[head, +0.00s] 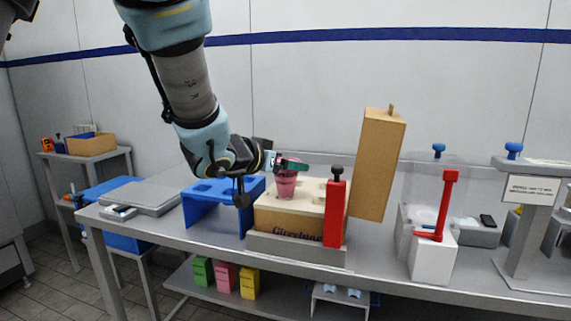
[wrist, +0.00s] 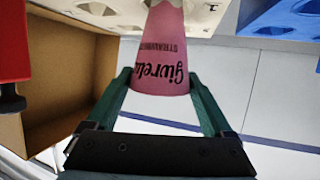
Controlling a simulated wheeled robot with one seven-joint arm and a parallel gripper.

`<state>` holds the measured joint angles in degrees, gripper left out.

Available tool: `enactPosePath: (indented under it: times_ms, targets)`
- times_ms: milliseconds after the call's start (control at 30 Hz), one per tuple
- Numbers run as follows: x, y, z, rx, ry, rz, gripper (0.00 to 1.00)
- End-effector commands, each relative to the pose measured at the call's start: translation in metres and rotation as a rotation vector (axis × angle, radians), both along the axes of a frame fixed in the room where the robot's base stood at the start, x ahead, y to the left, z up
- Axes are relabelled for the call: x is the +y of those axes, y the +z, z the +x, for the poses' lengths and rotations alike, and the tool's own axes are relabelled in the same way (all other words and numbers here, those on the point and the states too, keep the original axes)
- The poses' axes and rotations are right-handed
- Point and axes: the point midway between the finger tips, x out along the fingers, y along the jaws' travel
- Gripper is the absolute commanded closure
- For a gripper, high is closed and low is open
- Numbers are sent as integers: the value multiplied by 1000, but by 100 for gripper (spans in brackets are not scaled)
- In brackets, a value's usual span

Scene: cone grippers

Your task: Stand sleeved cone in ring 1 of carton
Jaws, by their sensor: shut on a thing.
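A pink sleeved cone (head: 286,184) stands upright, wide end up, over the left part of the carton's cream ring plate (head: 312,203). My gripper (head: 290,165) is shut on the cone near its wide end. In the wrist view, the green fingers of my gripper (wrist: 162,88) flank the pink sleeve (wrist: 164,60), which has dark lettering. The cone's narrow end meets the cream plate (wrist: 205,14) in the picture; I cannot tell whether it sits inside a ring. The carton (head: 290,223) is tan with lettering on its front. Ring numbers are not legible.
A tall brown flap (head: 378,165) rises at the carton's right. A red post (head: 334,212) stands at its front right corner. A blue stand (head: 218,203) is close on the left. A white block with a red lever (head: 432,255) stands farther right on the grey bench (head: 200,240).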

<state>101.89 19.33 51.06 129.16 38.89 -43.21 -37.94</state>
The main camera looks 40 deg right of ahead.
Motion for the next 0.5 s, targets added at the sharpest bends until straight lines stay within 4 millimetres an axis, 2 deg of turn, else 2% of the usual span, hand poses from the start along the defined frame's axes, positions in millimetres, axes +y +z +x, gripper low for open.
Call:
enactPosePath:
  times_ms: [500]
  targets:
    - [0, -13, 0, 0, 1, -1, 73]
